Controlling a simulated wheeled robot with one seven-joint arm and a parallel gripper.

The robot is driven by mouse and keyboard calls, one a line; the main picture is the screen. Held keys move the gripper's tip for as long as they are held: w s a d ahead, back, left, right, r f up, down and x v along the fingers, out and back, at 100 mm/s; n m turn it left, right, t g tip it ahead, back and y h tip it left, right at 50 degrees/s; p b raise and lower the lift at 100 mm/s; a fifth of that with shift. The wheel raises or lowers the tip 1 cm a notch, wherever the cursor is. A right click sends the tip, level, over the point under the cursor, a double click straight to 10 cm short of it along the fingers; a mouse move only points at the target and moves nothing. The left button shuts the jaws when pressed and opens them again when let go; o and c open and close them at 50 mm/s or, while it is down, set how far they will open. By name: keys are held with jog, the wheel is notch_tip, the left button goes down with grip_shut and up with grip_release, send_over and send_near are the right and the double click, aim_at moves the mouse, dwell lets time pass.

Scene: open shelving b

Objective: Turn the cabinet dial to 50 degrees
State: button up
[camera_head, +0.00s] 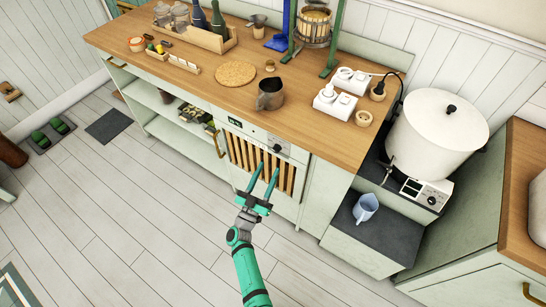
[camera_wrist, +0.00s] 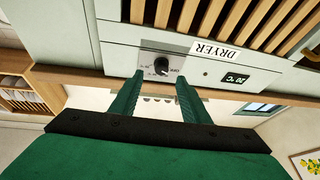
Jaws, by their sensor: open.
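The cabinet dial (camera_wrist: 161,66) is a small round black knob on the pale panel marked DRYER (camera_wrist: 214,50). A white pointer mark shows on it, with small print beside it. It also shows in the head view (camera_head: 281,149) at the right of the panel. My gripper (camera_head: 269,167) is open and empty, with green fingers pointing towards the panel. In the wrist view the fingertips (camera_wrist: 162,76) are on either side of the dial. Whether they touch it or how far off they are cannot be told.
A small display (camera_wrist: 235,78) reads about 20 °C. Wooden slats (camera_head: 262,166) lie below the panel, and the wooden countertop (camera_head: 205,95) overhangs above it. A metal jug (camera_head: 270,93) stands on the countertop. A large white pot (camera_head: 437,135) is at the right. The floor in front is clear.

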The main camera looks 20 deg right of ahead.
aim_at(275, 152)
jog(key=shift+x, duration=3.15)
jog(key=c, duration=1.1)
